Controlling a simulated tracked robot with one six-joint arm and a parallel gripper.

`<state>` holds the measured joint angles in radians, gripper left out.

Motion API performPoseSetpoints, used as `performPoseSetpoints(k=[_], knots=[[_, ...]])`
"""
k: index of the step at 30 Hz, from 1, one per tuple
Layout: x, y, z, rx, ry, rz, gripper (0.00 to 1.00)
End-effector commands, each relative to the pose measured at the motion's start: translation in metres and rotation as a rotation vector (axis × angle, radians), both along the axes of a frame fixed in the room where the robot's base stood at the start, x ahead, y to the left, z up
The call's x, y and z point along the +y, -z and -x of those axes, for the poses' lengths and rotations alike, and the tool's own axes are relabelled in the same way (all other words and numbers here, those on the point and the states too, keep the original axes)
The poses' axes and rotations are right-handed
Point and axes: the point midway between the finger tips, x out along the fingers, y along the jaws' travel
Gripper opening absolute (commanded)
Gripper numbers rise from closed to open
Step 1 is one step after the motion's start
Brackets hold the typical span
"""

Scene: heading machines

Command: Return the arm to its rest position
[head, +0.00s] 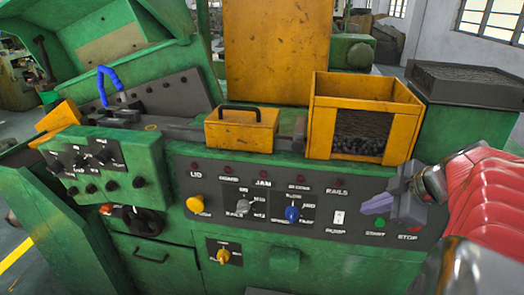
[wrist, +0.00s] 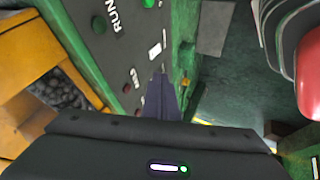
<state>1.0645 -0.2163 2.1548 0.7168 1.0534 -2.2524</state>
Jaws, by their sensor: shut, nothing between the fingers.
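My gripper (head: 374,207) is at the right end of the dark control panel (head: 262,213) in the head view, in front of the area just above the green start button (head: 379,223). Its purple-grey fingers are shut with nothing between them. In the wrist view the closed fingers (wrist: 160,95) point at the panel beside the white switch (wrist: 155,51). I cannot tell whether the tips touch the panel. My red arm comes in from the right edge of the head view and hides part of the machine behind it.
A yellow open bin (head: 361,95) of dark pieces stands on the green machine above the panel. A yellow box with a handle (head: 241,129) sits to its left. A blue handle (head: 109,84) rises at the left. Knobs stick out of the panel, including a blue one (head: 292,213).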

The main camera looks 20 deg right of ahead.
Motion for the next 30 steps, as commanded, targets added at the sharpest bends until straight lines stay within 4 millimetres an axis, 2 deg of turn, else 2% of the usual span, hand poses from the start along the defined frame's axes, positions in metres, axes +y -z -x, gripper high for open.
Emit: performPoseSetpoints(k=[7, 11, 19, 25, 30], knots=[[0.002, 0.001, -0.001, 0.004, -0.001, -0.004, 0.0], [0.016, 0.007, -0.004, 0.031, 0.003, -0.03, 0.0], [0.084, 0.037, -0.008, 0.177, 0.04, -0.14, 0.0], [0.135, 0.06, 0.0, 0.305, 0.091, -0.191, 0.0], [0.167, 0.064, 0.006, 0.363, 0.174, -0.204, 0.0]])
